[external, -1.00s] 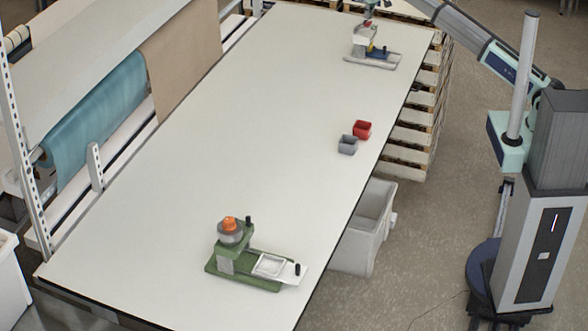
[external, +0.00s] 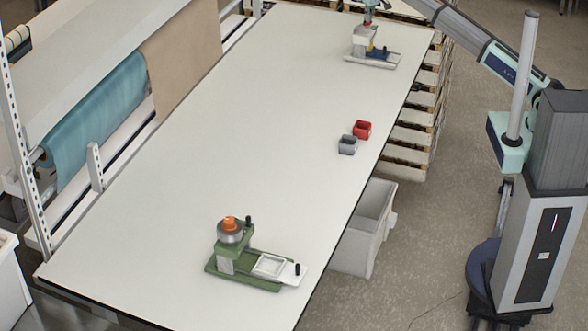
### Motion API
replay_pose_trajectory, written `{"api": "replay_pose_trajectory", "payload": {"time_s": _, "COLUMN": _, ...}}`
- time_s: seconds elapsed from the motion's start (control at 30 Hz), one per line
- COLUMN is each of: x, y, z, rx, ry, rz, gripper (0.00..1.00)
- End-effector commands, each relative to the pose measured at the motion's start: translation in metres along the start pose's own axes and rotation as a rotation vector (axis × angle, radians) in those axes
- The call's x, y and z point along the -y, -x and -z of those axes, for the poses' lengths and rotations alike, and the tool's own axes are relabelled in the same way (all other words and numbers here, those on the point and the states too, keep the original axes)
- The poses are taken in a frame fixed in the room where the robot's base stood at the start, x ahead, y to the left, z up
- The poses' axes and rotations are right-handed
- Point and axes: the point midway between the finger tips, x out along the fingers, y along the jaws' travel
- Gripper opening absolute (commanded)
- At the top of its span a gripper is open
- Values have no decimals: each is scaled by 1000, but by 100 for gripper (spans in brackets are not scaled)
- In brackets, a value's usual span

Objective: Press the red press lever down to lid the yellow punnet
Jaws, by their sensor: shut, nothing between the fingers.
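The far press (external: 362,42) stands at the far right end of the table, with a grey-white body and base. A small patch of yellow at its front, beside a blue part, may be the yellow punnet (external: 371,46); it is mostly hidden and very small. My gripper (external: 369,20) is shut, at the top of this press. A trace of red shows there, but the red lever is too small and covered to make out clearly. I cannot tell whether my fingers touch it.
A green press (external: 243,255) with an orange knob stands at the near end. The middle of the table (external: 240,130) is clear.

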Motion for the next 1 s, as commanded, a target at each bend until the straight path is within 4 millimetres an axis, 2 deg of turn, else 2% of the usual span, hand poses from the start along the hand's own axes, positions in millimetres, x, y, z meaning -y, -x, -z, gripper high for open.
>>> {"api": "replay_pose_trajectory", "payload": {"time_s": 1.0, "x": 0, "y": -24, "z": -5, "rx": 0, "ry": 0, "rz": 0, "gripper": 0}}
